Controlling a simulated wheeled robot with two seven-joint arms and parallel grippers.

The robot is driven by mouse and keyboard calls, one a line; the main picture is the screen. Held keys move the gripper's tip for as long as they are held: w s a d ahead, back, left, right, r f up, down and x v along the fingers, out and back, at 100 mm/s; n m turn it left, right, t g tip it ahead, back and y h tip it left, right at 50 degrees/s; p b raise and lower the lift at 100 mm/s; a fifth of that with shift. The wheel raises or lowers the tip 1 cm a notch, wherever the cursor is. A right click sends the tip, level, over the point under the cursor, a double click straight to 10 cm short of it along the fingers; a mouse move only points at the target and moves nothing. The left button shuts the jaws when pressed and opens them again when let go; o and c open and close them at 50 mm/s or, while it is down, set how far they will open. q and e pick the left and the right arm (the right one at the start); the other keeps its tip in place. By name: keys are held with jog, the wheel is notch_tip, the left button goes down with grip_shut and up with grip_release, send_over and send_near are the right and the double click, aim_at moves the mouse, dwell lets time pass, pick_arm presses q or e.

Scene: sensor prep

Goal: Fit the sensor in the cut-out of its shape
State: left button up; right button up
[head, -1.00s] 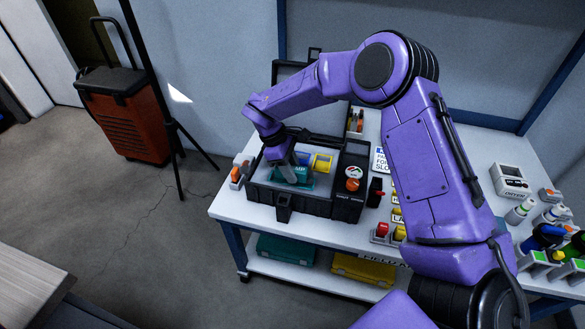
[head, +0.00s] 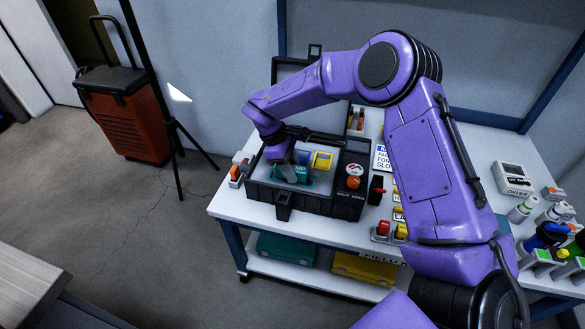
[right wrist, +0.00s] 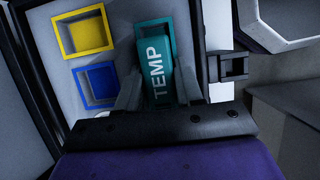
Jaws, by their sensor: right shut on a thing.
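The teal sensor marked TEMP (right wrist: 160,75) is between the two fingers of my right gripper (right wrist: 158,88), which is shut on it. A teal-rimmed cut-out (right wrist: 153,27) shows just beyond and around the sensor's far end. I cannot tell whether the sensor is seated in it or just above it. In the head view my right gripper (head: 291,166) reaches down into the open black case (head: 262,197), and its fingers partly hide the sensor. My left gripper is not in view.
A yellow-rimmed cut-out (right wrist: 82,32) and a blue-rimmed one (right wrist: 97,84) lie left of the sensor in the same grey panel. The case stands on a white table (head: 222,208). A red and several other coloured items stand to its right.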

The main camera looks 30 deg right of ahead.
jog(key=shift+f+b, duration=0.3)
jog(key=shift+b, duration=0.4)
dwell(1.1)
jog(key=o, duration=1.1)
jog(key=shift+o, duration=0.9)
jog(key=shift+r+p, duration=0.6)
jog(key=shift+r, duration=0.3)
jog(key=shift+r+p, duration=1.35)
jog(key=shift+r, duration=1.35)
